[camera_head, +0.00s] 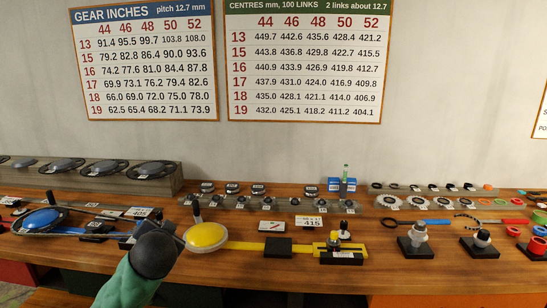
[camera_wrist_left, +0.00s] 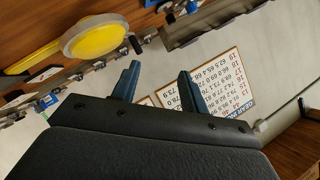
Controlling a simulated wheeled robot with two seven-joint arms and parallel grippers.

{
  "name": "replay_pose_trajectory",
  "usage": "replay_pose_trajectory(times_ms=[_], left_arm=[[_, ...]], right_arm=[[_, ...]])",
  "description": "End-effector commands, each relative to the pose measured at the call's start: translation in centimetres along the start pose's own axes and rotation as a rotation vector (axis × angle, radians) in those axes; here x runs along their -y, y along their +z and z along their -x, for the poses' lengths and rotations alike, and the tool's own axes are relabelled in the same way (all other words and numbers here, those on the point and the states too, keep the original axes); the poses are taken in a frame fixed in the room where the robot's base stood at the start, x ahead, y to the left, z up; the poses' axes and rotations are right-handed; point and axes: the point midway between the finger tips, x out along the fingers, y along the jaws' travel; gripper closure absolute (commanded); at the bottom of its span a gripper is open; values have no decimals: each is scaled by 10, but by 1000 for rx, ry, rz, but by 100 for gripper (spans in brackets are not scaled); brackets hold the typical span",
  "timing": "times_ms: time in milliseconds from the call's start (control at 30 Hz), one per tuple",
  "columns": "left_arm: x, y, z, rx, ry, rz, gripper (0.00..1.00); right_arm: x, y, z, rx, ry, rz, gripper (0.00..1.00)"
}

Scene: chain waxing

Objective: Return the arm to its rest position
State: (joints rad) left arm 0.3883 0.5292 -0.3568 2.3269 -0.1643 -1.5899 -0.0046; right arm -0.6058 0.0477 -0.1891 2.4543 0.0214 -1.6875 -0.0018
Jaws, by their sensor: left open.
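My left arm comes in from the bottom of the head view, with a green link and a dark wrist. My left gripper is over the front of the bench, just left of a yellow disc (camera_head: 207,236) on a yellow bar. In the left wrist view, the two blue-grey fingers of the left gripper (camera_wrist_left: 158,78) stand apart with nothing between them. The yellow disc also shows in the left wrist view (camera_wrist_left: 97,38), beyond the fingers and apart from them. My right gripper is in neither view.
The wooden bench (camera_head: 390,272) carries several tools and parts. A black block (camera_head: 278,248) and a 415 card (camera_head: 309,222) sit right of the yellow disc. Charts (camera_head: 145,62) hang behind.

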Motion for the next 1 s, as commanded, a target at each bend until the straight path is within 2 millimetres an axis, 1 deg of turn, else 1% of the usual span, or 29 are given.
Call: replay_pose_trajectory(times_ms=[33,100,300,400,467,600,867,1000], left_arm=[[-22,18,5,41,56,16,56],[-48,39,13,89,128,34,56],[-115,92,40,192,308,88,56],[-143,115,55,227,380,119,56],[-159,129,64,249,419,137,56],[-192,163,86,311,493,180,56],[-246,230,129,451,592,253,56],[-274,268,156,539,640,284,56]], right_arm=[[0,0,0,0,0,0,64],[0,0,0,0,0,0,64],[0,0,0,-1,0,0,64],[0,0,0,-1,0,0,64],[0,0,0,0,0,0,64],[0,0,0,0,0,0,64],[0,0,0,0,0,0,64],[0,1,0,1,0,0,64]])
